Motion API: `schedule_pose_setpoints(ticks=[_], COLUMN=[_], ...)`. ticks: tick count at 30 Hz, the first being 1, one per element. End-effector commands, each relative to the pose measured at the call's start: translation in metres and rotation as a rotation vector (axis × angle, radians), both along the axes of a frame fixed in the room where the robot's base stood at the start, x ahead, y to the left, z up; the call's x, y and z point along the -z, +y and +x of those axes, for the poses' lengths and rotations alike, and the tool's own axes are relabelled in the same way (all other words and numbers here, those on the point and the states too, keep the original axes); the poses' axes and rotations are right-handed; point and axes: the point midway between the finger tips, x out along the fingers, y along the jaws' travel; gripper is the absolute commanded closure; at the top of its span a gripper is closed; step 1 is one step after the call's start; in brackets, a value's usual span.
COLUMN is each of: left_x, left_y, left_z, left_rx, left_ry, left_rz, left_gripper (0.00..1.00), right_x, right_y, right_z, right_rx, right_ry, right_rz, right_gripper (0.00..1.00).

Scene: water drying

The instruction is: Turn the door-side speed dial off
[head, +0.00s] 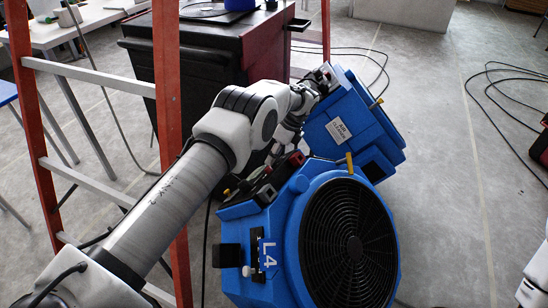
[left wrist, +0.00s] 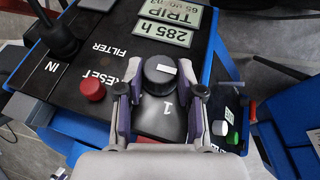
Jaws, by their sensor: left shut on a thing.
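My left gripper (left wrist: 161,84) is shut on a round black dial (left wrist: 160,72) on a black control panel (left wrist: 140,118). One finger is on each side of the dial. The dial has a short white mark, and a white "1" is printed just below it. A red RESET button (left wrist: 92,90) is left of the gripper. In the head view my left arm reaches to the far blue machine (head: 345,125), and the gripper (head: 322,78) is at its upper left edge. The dial is too small to make out there. My right gripper is not in view.
A second blue machine (head: 258,208) with a round black fan grille (head: 347,245), marked L4, stands nearer. An orange ladder (head: 171,150) stands at left, and a black and red cabinet (head: 215,65) behind. Black cables (head: 490,95) lie on the floor at right.

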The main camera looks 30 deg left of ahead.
Motion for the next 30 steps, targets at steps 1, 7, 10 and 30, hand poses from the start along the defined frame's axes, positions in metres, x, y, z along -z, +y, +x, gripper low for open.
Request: schedule_pose_setpoints(ticks=[1, 7, 10, 30], left_x=[0.001, 0.0, 0.0, -0.049], left_y=[0.0, 0.001, 0.001, -0.016], left_z=[0.0, 0.0, 0.0, 0.012], left_rx=[-0.002, -0.003, -0.003, -0.002], left_ry=[0.002, 0.002, 0.002, -0.004], left_rz=[0.0, 0.0, 0.0, 0.002], left_gripper=[0.98, 0.98, 0.56, 0.38], right_x=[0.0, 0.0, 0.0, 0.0], right_y=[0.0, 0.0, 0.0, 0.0], right_z=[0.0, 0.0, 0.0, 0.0], right_rx=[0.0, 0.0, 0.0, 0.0], right_ry=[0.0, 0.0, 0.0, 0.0], right_rz=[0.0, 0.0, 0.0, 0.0], right_gripper=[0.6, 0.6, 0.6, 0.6])
